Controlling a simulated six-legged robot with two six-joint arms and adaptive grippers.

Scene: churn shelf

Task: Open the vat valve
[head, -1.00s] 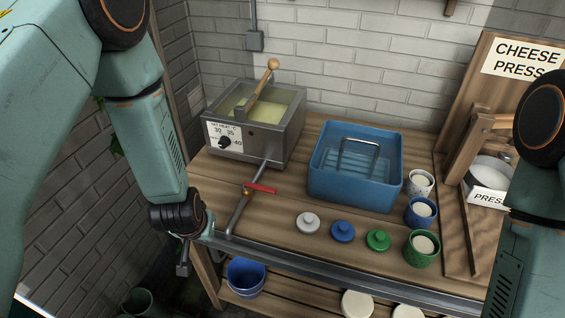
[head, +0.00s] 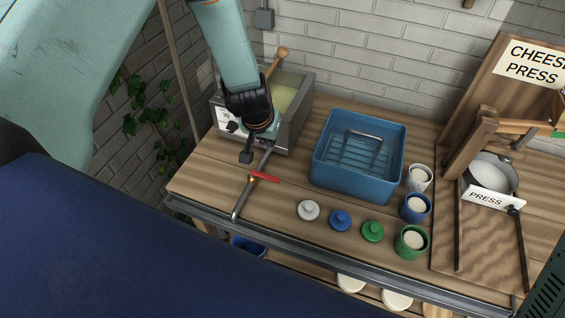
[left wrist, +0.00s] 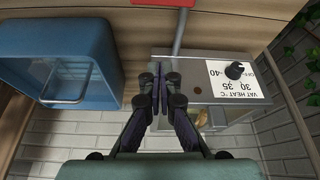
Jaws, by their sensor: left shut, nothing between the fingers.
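The steel vat (head: 299,130) stands at the back left of the bench with pale curd or milk in it and a wooden-handled paddle (head: 277,62). A drain pipe runs from it towards the front edge, with a red valve lever (head: 265,176) lying across the pipe. My left gripper (head: 247,157) is shut and empty, above the bench in front of the vat and just behind the lever, apart from it. In the left wrist view the shut fingers (left wrist: 158,75) point towards the red lever (left wrist: 182,22). My arm hides part of the vat.
A blue tub (head: 333,175) stands right of the valve. White, blue and green lids (head: 341,220) lie in front, with filled cups (head: 415,208) beside them. The cheese press (head: 488,180) is at the right. A steel rail (head: 340,267) edges the bench.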

